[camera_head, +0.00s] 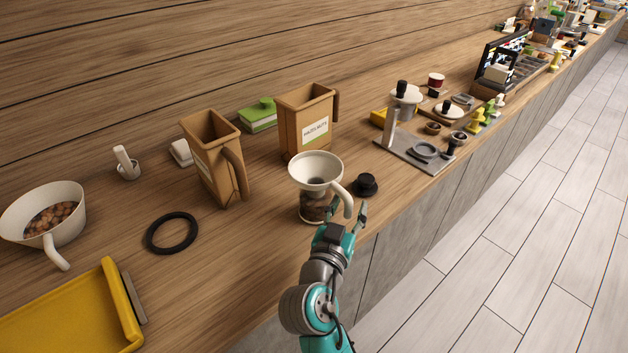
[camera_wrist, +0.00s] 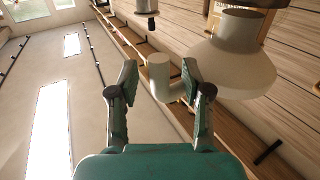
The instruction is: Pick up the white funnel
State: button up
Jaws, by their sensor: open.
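The white funnel (camera_head: 316,168) sits on the mouth of a glass jar (camera_head: 311,208) with dark contents, near the counter's front edge. Its curved handle points down toward the front right. My gripper (camera_head: 346,215) is open at that handle. In the wrist view, the funnel (camera_wrist: 235,62) is at the upper right. Its rounded handle end lies between the two spread fingers of my gripper (camera_wrist: 158,82), with gaps visible on both sides. I cannot tell how deep the handle is between the fingers.
A small black lid-like object (camera_head: 365,185) lies right of the funnel. Two brown pitchers (camera_head: 216,165) (camera_head: 305,120) stand behind. A black ring (camera_head: 172,233), a bowl of nuts (camera_head: 45,212) and a yellow tray (camera_head: 75,315) are at left. A grey stand (camera_head: 420,150) is farther right.

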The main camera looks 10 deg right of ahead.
jog(key=shift+w+d, duration=0.1)
jog(key=shift+w, duration=0.1)
grip_shut()
jog(key=shift+r, duration=0.1)
